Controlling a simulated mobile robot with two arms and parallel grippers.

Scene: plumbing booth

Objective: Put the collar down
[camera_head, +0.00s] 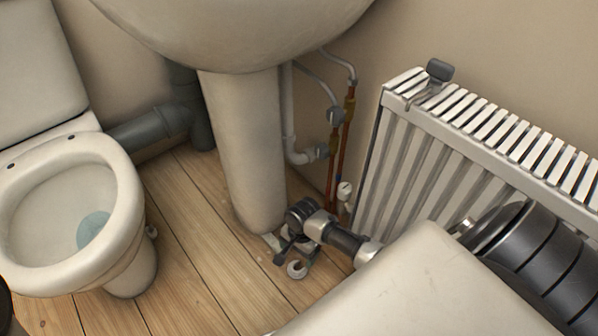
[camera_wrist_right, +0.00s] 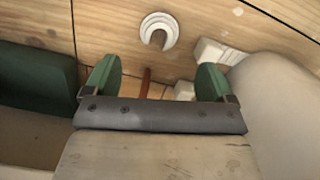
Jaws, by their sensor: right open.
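The collar, a white open ring, lies on the wooden floor near the foot of the basin pedestal. It shows in the head view (camera_head: 296,271) and in the right wrist view (camera_wrist_right: 147,28). My right gripper (camera_head: 283,253) is beside the collar in the head view. In the right wrist view its two green fingertips (camera_wrist_right: 158,78) are spread wide with nothing between them. The collar lies beyond the tips, apart from them. The left gripper does not show.
The pedestal (camera_head: 243,150) stands close behind my right gripper. Copper pipes (camera_head: 333,165) and a white waste pipe run down beside it. A radiator (camera_head: 430,170) stands at the right, a toilet (camera_head: 125,215) at the left. Bare floorboards (camera_head: 195,240) lie between toilet and pedestal.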

